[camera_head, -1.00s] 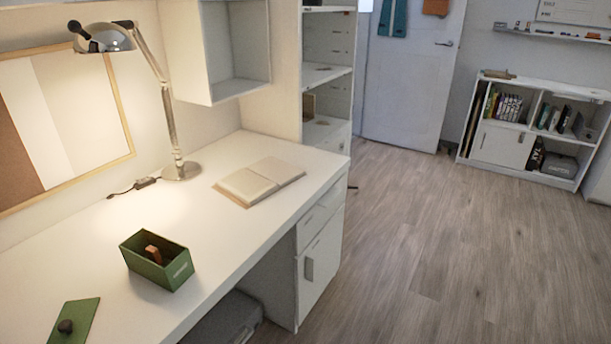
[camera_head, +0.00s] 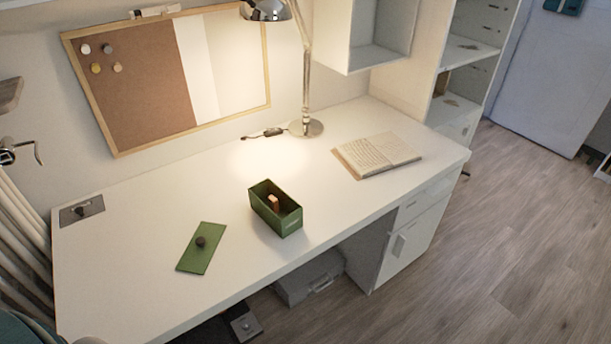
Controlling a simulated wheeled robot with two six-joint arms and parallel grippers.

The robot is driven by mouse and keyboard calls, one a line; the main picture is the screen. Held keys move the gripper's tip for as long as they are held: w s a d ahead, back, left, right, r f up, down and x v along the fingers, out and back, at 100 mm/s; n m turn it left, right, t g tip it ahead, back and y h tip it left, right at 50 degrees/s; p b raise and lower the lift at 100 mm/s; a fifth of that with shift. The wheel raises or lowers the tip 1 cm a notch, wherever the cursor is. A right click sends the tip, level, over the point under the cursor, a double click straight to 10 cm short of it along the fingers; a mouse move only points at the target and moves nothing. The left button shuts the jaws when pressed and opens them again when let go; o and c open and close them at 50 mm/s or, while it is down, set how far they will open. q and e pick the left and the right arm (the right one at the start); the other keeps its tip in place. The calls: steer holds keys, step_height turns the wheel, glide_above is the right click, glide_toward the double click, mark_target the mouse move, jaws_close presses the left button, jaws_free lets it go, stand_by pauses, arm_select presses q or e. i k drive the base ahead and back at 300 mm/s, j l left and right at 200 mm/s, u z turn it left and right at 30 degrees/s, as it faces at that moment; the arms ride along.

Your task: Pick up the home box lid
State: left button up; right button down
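The home box lid (camera_head: 212,237) is a flat green rectangle with a dark round knob in its middle. It lies on the white desk, left of the green box and apart from it. The green box (camera_head: 283,222) is open at the top, with a small brown object (camera_head: 274,203) standing inside. Neither of my grippers shows in the head view, so nothing is seen holding the lid.
The white desk (camera_head: 130,260) is clear around the lid. A lamp (camera_head: 306,128) and an open book (camera_head: 376,154) stand farther right and back. A corkboard (camera_head: 135,80) is on the wall behind. A grey case (camera_head: 308,278) is under the desk.

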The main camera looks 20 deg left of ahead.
mark_target(199, 253)
steer(key=u, duration=1.45)
